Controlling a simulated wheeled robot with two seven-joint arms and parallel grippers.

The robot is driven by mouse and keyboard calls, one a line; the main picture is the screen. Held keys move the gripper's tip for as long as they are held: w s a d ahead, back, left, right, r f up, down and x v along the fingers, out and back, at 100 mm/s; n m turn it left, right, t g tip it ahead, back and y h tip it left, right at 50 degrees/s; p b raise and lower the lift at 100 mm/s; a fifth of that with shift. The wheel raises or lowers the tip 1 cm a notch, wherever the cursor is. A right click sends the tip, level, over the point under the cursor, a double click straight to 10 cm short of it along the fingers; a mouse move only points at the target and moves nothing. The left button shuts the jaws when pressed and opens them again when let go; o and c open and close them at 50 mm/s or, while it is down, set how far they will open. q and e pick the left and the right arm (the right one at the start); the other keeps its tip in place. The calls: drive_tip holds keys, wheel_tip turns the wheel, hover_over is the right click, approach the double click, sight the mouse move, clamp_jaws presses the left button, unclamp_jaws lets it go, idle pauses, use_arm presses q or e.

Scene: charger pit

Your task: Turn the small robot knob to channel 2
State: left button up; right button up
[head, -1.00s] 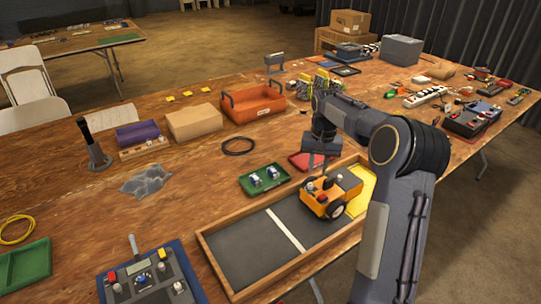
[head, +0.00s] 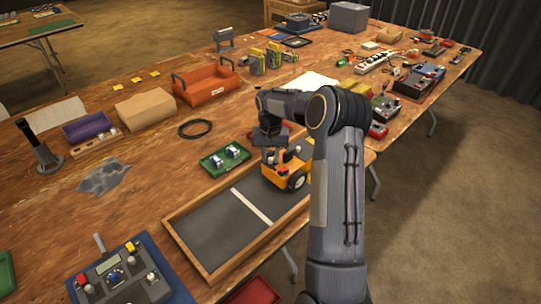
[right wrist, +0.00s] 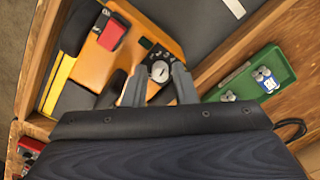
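The small orange robot (head: 272,178) with dark wheels sits in the wooden-framed pit with a dark floor. In the right wrist view its orange top (right wrist: 95,65) carries a red block and a round silver knob (right wrist: 159,71) on a black dial plate. My right gripper (head: 270,158) is low over the small robot. In the right wrist view its two fingers (right wrist: 160,88) are apart, with the knob between and just beyond their tips. I cannot tell whether they touch it. The dial markings are too small to read. My left gripper is not in view.
A green tray (head: 212,171) with small blue-and-white parts lies beside the pit's wooden rim (head: 178,231). A blue control panel (head: 84,297) stands at front left. An orange bin (head: 190,97) and a black cable loop (head: 195,128) lie farther back. My right arm hides the pit's right end.

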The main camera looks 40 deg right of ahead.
clamp_jaws()
drive_tip(key=shift+n, duration=2.9)
drive_tip(key=shift+p, duration=0.3)
unclamp_jaws()
